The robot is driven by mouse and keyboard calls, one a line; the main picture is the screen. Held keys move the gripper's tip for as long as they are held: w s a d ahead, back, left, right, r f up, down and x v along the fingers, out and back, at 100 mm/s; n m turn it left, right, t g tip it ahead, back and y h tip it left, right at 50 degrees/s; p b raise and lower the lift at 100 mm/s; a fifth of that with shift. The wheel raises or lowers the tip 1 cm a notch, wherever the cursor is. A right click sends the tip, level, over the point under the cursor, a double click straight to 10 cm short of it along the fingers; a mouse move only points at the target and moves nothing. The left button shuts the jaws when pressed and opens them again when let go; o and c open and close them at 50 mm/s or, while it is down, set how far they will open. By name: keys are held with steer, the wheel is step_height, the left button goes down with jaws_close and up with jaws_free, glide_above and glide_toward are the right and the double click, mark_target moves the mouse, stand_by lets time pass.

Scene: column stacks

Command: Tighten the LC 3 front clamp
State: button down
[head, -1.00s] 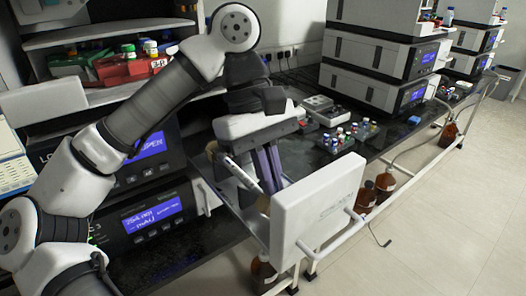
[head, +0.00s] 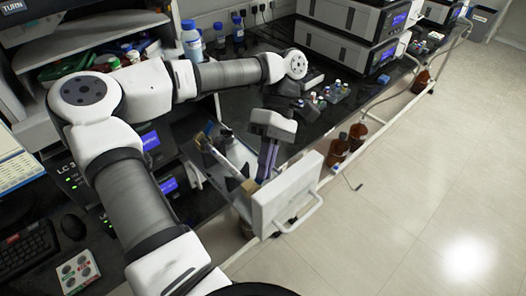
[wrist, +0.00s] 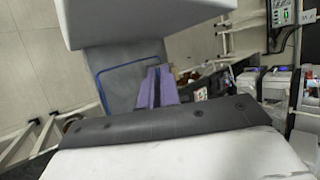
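The LC 3 instrument (head: 65,172) stands at the left, partly behind my arm. Its drawer is pulled out, with a white front panel (head: 287,190). A pale tube-shaped column (head: 222,163) lies in the drawer between dark clamp parts, with a tan piece near its front end. My gripper (head: 265,179) points down just behind the front panel, close to the column's front end. In the wrist view its purple fingers (wrist: 157,72) are side by side with hardly any gap, and nothing shows between them. The front clamp itself is not clearly seen; I cannot tell contact.
More stacked instruments (head: 350,45) and small vials (head: 335,90) stand on the black bench behind. Brown bottles (head: 340,148) stand below the bench rail. A keyboard (head: 25,255) and a button box (head: 78,271) lie at lower left. The floor at right is clear.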

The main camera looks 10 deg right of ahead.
steer(key=shift+f, duration=0.1)
stand_by(0.5)
steer(key=c, duration=1.6)
jaws_free()
steer(key=shift+d, duration=0.1)
